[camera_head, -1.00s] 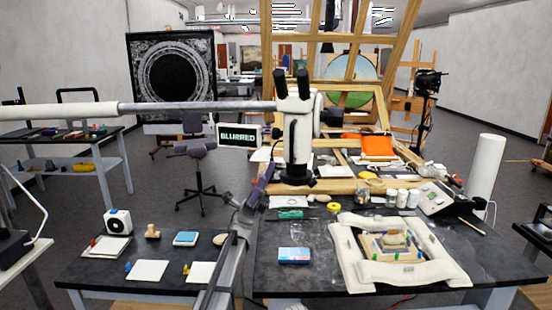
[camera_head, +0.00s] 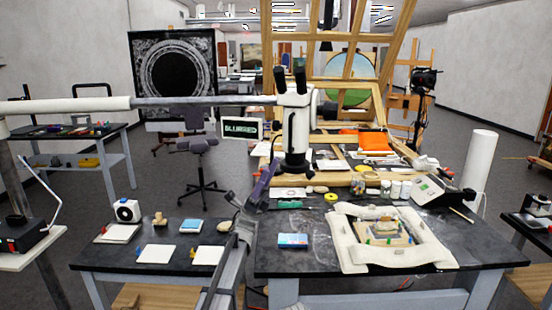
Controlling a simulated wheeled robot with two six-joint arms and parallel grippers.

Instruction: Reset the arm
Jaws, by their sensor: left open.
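My left arm (camera_head: 228,275) rises from the bottom edge, left of the middle, in front of the gap between the two black tables. Its grey and dark parts end in what appears to be my left gripper (camera_head: 250,195), open. No object shows between its fingers, though the small dark parts are hard to make out. It appears below and left of the white microscope (camera_head: 297,130); I cannot tell whether they touch. My right gripper is not in view.
The microscope hangs on a long boom (camera_head: 190,102) from the left. A white padded frame (camera_head: 350,255) holding a fragment (camera_head: 385,230) and a blue-white box (camera_head: 293,241) lie on the right table (camera_head: 320,262). The left table (camera_head: 120,258) holds white cards and small items.

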